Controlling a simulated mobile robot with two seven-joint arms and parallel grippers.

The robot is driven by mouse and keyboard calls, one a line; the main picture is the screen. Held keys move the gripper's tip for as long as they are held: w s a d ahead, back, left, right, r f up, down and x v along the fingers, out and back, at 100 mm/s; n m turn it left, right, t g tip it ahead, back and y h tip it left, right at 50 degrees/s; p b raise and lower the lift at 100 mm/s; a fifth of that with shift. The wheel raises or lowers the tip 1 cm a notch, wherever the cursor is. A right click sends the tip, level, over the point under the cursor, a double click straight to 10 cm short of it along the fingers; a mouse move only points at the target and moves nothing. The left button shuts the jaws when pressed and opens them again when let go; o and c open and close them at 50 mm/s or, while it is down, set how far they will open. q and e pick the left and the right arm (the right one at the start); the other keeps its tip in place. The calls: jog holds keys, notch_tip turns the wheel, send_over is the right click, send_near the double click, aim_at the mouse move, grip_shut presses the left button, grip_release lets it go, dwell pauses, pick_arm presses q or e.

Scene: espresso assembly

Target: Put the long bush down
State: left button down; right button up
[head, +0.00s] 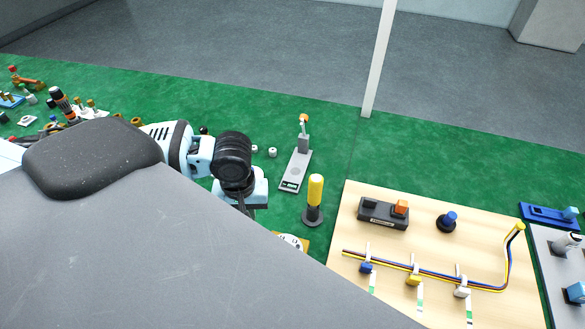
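My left arm comes in from the left, and its dark wrist and pale blue gripper body (240,185) point down over the green table. The fingertips are hidden behind the large grey surface in front, so I cannot see whether they are apart or hold anything. I cannot pick out the long bush with certainty; it may be hidden at the gripper. Small pale cylinders (272,152) stand on the table just right of the wrist. My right gripper is not in view.
A grey gauge-like stand (295,170) and a yellow-handled tool (315,193) on a dark base stand right of the gripper. A wooden board (400,247) with coloured wires lies further right. Several small parts crowd the far left. Green table (215,105) is clear behind the wrist.

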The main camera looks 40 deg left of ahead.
pick_arm(q)
jog(key=w+d+r+m, duration=0.7)
jog(key=d+r, duration=0.4)
jog(key=shift+r, duration=0.25)
